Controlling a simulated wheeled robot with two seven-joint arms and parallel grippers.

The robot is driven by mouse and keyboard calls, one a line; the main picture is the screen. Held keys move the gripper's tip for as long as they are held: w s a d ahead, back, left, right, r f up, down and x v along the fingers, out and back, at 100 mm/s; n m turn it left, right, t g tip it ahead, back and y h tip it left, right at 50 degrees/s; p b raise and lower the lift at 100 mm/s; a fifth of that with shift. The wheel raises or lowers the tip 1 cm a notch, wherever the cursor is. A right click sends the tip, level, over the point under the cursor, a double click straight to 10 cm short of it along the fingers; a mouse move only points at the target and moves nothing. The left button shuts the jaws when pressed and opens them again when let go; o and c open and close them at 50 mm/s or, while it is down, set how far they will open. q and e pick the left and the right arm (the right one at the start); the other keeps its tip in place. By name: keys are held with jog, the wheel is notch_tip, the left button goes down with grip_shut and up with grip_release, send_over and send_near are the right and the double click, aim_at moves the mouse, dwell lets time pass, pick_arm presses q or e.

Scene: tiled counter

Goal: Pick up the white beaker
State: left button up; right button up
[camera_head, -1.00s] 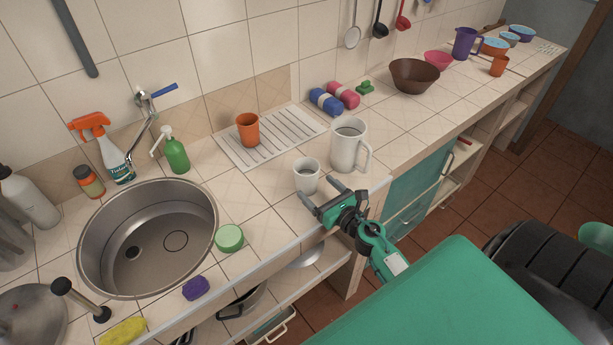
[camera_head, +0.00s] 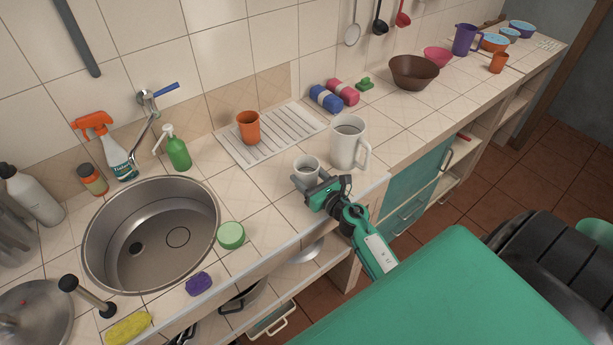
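A small white beaker (camera_head: 307,166) stands upright on the tiled counter (camera_head: 262,192) near its front edge. My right gripper (camera_head: 309,180) is at the beaker, with its fingers low around the beaker's sides. The fingers and gripper body hide the beaker's lower part. I cannot tell whether the fingers press on it or stand a little apart. A larger white jug with a handle (camera_head: 347,145) stands just to the right and behind. My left gripper is not in view.
An orange cup (camera_head: 248,127) stands on the white drying rack (camera_head: 285,133) behind the beaker. The sink (camera_head: 120,250), a green soap bottle (camera_head: 178,153) and a green round sponge (camera_head: 231,235) lie to the left. A brown bowl (camera_head: 414,75) is farther right.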

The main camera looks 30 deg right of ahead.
jog(key=c, duration=0.4)
jog(key=shift+r, duration=0.15)
jog(key=shift+r+p, duration=0.35)
jog(key=shift+r, duration=0.15)
jog(key=shift+r+p, duration=5.75)
jog(key=shift+r, duration=3.65)
